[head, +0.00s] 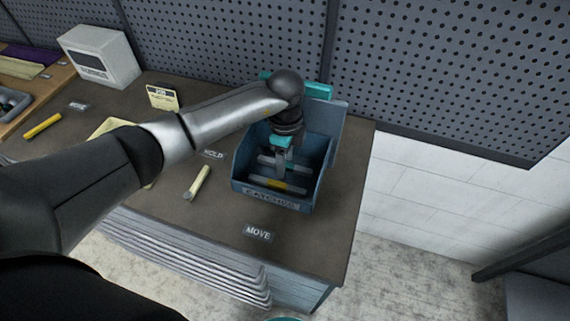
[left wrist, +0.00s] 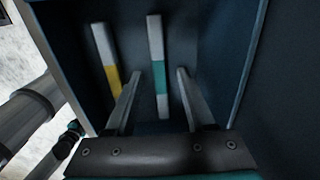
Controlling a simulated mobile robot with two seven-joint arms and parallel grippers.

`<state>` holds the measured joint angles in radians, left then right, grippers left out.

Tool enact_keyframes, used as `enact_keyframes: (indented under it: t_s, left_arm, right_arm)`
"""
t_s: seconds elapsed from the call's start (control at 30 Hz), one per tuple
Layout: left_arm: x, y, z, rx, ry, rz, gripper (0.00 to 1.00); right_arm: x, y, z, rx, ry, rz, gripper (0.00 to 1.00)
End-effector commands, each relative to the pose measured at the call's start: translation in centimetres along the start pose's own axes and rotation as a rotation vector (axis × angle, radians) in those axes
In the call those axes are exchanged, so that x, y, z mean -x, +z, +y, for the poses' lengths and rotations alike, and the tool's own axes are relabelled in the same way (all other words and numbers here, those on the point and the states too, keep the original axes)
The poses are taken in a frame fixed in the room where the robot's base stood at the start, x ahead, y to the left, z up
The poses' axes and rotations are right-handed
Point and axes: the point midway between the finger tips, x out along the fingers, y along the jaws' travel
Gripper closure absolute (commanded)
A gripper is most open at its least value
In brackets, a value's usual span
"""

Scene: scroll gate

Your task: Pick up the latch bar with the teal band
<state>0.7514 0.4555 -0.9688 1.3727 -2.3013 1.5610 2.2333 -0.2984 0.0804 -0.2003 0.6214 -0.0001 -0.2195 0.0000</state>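The latch bar with the teal band (left wrist: 155,45) lies on the floor of a blue bin (head: 238,170). It is pale grey with a teal section. In the head view my left gripper (head: 281,175) reaches down into the bin and hides part of the bars. In the left wrist view my left gripper (left wrist: 158,85) is open, with the teal-banded bar showing between its fingers; I cannot tell whether they touch it. A bar with a yellow band (left wrist: 106,55) lies beside it, outside the fingers. Only a teal sliver, seemingly of my right gripper, shows at the head view's bottom edge.
The bin walls stand close around the gripper. A "MOVE" label (head: 257,233) and a "HOLD" label (head: 212,154) are on the brown bench (head: 315,240). A pale yellow bar (head: 197,182) lies left of the bin. A pegboard (head: 430,70) rises behind.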

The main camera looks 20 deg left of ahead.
Motion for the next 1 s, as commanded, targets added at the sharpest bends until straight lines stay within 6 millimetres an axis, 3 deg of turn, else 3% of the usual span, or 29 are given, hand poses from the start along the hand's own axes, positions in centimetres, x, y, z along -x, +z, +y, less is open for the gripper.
enact_keyframes:
  t_s: [0.07,0.47,1.0]
  left_arm:
    - [0.03,0.00,-0.01,0.000,0.000,0.000,0.55]
    - [0.07,0.03,-0.03,0.001,0.000,0.000,1.00]
    - [0.09,0.05,-0.05,0.001,-0.001,-0.001,1.00]
  right_arm:
    - [0.00,0.01,-0.02,0.000,0.000,0.000,0.47]
    - [0.00,0.08,-0.03,0.000,0.000,-0.001,0.47]
    - [0.01,0.18,-0.06,-0.001,-0.001,-0.004,0.47]
